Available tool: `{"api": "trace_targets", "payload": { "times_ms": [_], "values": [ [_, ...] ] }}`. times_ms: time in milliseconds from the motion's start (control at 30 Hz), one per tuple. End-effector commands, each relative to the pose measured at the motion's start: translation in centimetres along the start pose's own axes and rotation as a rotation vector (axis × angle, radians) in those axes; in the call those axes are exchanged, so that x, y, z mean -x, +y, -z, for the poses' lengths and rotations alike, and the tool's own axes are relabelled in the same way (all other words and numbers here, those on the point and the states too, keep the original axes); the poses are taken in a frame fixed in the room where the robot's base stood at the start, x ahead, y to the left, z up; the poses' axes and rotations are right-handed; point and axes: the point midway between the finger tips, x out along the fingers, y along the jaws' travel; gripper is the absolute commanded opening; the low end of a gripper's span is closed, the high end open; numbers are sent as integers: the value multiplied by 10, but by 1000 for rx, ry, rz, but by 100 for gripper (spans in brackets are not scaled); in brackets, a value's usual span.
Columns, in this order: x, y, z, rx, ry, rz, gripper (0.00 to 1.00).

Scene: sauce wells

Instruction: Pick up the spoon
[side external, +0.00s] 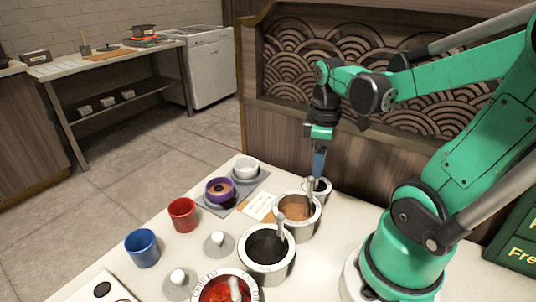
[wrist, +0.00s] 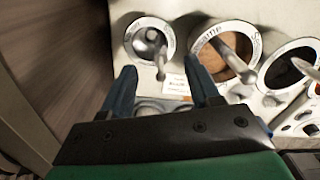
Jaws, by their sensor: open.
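Several metal spoons stand in round sauce wells. In the wrist view one spoon (wrist: 160,62) leans in the small well (wrist: 130,46) and its handle shows between my fingertips. A second spoon (wrist: 235,62) is in the brown sauce well (wrist: 197,47), and a third spoon (wrist: 304,67) is in the dark well. In the side view, spoons show in the brown sauce well (side external: 309,195), the black sauce well (side external: 281,224) and the red sauce well (side external: 235,290). My gripper (side external: 319,172) points down above the small well (side external: 327,188), open and empty. The small well's spoon is not clear there.
A wooden partition (side external: 275,125) rises behind the wells, near my gripper. Grey lids lie between cups and wells.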

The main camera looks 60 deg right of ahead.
Motion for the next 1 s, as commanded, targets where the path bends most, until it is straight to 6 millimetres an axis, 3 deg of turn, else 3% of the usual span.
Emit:
{"api": "trace_targets", "payload": {
  "times_ms": [333, 733, 767, 933, 1000],
  "values": [
    [-32, 0, 0, -1, 2, -1, 56],
    [-37, -1, 0, -1, 2, -2, 56],
    [-37, -1, 0, -1, 2, -2, 50],
    [-37, -1, 0, -1, 2, -2, 2],
    [-37, -1, 0, -1, 2, -2, 0]
  ]
}}
